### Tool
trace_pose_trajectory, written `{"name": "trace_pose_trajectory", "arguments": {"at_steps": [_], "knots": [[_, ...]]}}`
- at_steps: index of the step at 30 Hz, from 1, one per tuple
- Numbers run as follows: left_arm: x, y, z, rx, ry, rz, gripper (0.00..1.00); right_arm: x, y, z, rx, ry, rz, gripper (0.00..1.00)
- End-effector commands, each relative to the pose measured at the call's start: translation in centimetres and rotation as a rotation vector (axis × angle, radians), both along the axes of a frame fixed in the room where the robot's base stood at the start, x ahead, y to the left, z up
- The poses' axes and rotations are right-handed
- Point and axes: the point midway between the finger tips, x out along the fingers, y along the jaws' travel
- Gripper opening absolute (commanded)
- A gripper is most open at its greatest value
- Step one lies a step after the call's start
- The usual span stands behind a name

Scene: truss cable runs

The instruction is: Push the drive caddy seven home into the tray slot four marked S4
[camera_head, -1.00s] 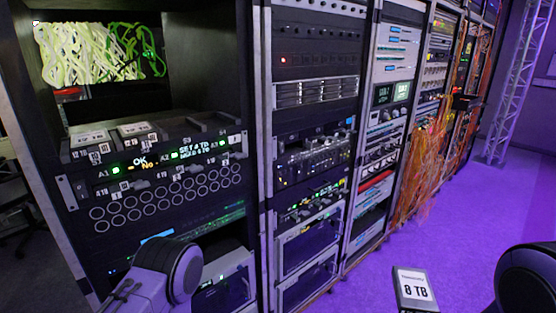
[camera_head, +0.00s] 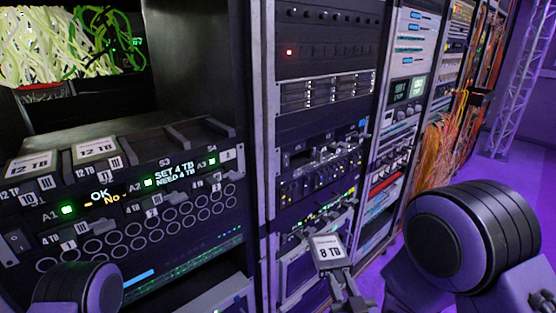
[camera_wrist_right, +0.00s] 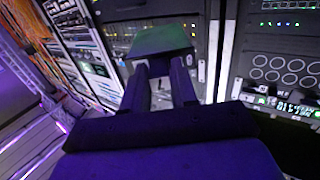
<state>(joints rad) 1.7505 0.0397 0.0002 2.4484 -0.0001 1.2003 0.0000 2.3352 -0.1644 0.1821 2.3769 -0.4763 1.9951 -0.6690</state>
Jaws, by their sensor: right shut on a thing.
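My right gripper (camera_head: 339,274) is shut on a drive caddy (camera_head: 328,248) labelled 8 TB, held in front of the middle rack, right of and below the tray. No caddy number is readable. The wrist view shows the fingers (camera_wrist_right: 160,78) gripping the dark caddy (camera_wrist_right: 163,40). The tray (camera_head: 225,155) is in the left rack. Its S4 mark (camera_head: 212,147) is at the right end, beside S3 (camera_head: 164,162); no caddy shows standing at either. Two 12 TB caddies (camera_head: 97,148) sit at the tray's left. My left gripper is out of view.
A lit display (camera_head: 174,172) on the tray front reads "SET 4 TB, NEED 4 TB". A rack post (camera_head: 262,150) stands between tray and caddy. Green cables (camera_head: 60,45) hang above the tray; orange cables (camera_head: 450,145) hang at the right. Purple floor is open at the right.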

Motion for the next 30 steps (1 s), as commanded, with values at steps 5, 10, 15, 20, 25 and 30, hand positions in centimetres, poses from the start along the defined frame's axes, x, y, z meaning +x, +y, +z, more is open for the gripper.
{"name": "trace_pose_trajectory", "arguments": {"at_steps": [5, 10, 15, 20, 25, 30], "knots": [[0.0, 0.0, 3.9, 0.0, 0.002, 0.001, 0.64, 1.1, 4.7, 10.6, 0.014, -0.028, 0.155, 0.0], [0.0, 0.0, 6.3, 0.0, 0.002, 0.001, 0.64, 0.0, 9.4, 20.8, 0.016, -0.034, 0.35, 0.0], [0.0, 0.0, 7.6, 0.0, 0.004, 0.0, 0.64, -0.4, 12.5, 27.8, 0.021, -0.021, 0.498, 0.0], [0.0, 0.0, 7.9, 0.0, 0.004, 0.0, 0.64, -0.3, 13.8, 30.1, 0.023, -0.005, 0.558, 0.0], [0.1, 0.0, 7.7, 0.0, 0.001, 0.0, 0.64, 0.6, 14.6, 29.9, 0.019, 0.0, 0.568, 0.0], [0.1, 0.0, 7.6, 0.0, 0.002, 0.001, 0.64, 2.1, 15.7, 29.8, 0.019, 0.0, 0.568, 0.0]]}}
